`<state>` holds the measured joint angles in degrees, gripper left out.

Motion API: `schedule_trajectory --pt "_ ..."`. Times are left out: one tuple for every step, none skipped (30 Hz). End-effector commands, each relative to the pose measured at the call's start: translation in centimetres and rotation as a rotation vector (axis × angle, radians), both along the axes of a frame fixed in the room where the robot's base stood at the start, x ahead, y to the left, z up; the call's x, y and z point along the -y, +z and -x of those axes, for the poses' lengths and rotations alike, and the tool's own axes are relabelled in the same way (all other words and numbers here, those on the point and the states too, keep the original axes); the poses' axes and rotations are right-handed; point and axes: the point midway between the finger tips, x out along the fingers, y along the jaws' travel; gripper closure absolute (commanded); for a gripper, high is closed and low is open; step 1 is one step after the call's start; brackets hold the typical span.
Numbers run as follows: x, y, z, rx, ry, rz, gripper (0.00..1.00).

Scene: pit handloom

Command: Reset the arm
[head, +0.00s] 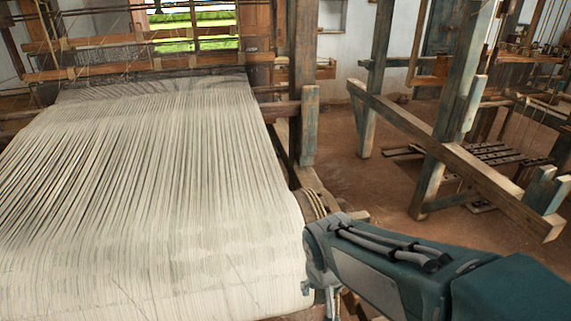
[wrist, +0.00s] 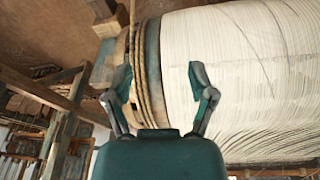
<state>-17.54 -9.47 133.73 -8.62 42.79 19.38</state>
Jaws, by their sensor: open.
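My arm reaches in from the lower right of the head view, beside the right edge of the loom's sheet of pale warp threads (head: 150,190). The gripper end is mostly hidden in that view, low behind the arm's front joint. In the wrist view my gripper (wrist: 155,88) is open, its two fingers spread apart with nothing between them. It points at the end of the warp beam, where the rope-wound wooden rim (wrist: 142,70) meets the white wound threads (wrist: 240,75). I cannot tell whether the fingertips touch the beam.
A wooden post (head: 303,90) stands at the warp's right edge. A slanted beam frame (head: 450,155) stands further right, with a second loom's treadles (head: 485,155) behind it. Brown floor (head: 350,185) lies open between the post and this frame.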

Motion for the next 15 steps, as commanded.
schedule_trajectory --pt "1.2 1.4 0.7 0.027 -0.015 -0.012 0.28" --pt "1.8 2.0 1.2 0.039 -0.018 -0.017 0.28" --pt "2.6 2.9 1.7 0.056 -0.024 -0.022 0.28" --pt "3.1 3.4 2.2 0.068 -0.027 -0.027 0.28" --pt "3.6 4.0 2.7 0.08 -0.031 -0.031 0.28" --pt "4.3 4.7 3.4 0.097 -0.035 -0.035 0.28" --pt "4.8 5.2 4.0 0.11 -0.04 -0.039 0.28" --pt "5.2 5.7 4.5 0.123 -0.041 -0.042 0.28" --pt "5.8 6.3 5.3 0.141 -0.045 -0.044 0.28" --pt "6.3 6.7 5.9 0.155 -0.048 -0.047 0.28" --pt "6.6 7.1 6.4 0.168 -0.051 -0.049 0.28" --pt "7.1 7.5 7.2 0.184 -0.054 -0.051 0.28" --pt "7.3 7.8 7.7 0.195 -0.055 -0.051 0.28" --pt "7.6 8.0 8.1 0.205 -0.056 -0.052 0.28" --pt "7.8 8.3 8.7 0.217 -0.056 -0.053 0.28"
